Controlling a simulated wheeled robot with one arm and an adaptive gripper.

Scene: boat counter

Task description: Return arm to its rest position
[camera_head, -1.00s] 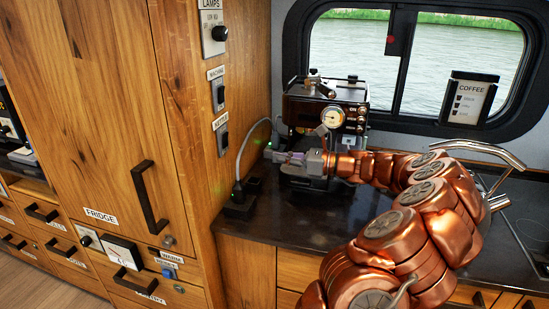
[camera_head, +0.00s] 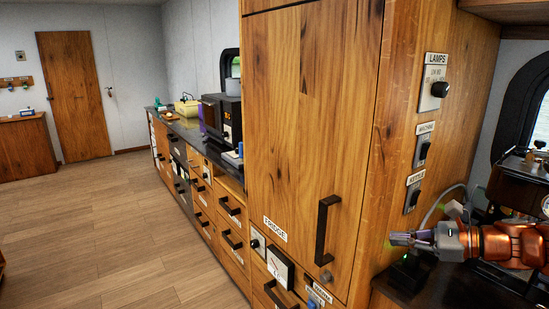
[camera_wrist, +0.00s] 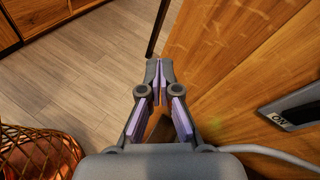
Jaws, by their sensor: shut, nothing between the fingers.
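My gripper (camera_head: 396,239) is at the right of the head view, in front of the side panel of the fridge cabinet. It points left, and its purple-padded fingers are shut and empty. In the wrist view my gripper (camera_wrist: 158,72) has its fingertips together, with wooden floor and cabinet wood behind them. My copper-coloured arm (camera_head: 515,245) reaches in from the right edge, and most of it is outside the view. The arm passes in front of the coffee machine (camera_head: 515,190), which is partly cut off.
The fridge cabinet (camera_head: 310,130) has a black handle (camera_head: 326,230). Lamp, machine and kettle switches (camera_head: 422,150) sit on its side above my gripper. A dark counter (camera_head: 450,285) lies below the arm. Open floor (camera_head: 90,230) is at left. A woven basket (camera_wrist: 40,155) shows in the wrist view.

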